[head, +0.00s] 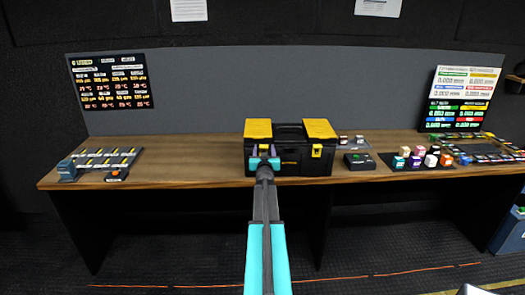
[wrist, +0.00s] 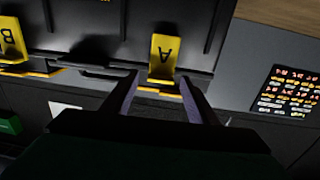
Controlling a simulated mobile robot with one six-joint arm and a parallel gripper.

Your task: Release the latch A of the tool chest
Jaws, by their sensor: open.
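The black tool chest (head: 290,163) with two yellow lid panels stands on the wooden bench, its lid down. Its yellow latch A (wrist: 165,50), marked with a black letter, shows at the centre of the wrist view. Latch B (wrist: 12,40) is at the left edge there; in the head view it is the right-hand latch (head: 316,151). My gripper (wrist: 158,78) is open, with its two fingertips either side of latch A's lower end and a gap between them. In the head view my gripper (head: 264,156) is at the chest's left front and mostly hides latch A.
A small dark box (head: 359,162) lies right of the chest, with several coloured blocks (head: 416,158) further right. A tray of small parts (head: 102,160) is at the left. Bare bench (head: 195,150) lies between that tray and the chest. A grey panel stands behind.

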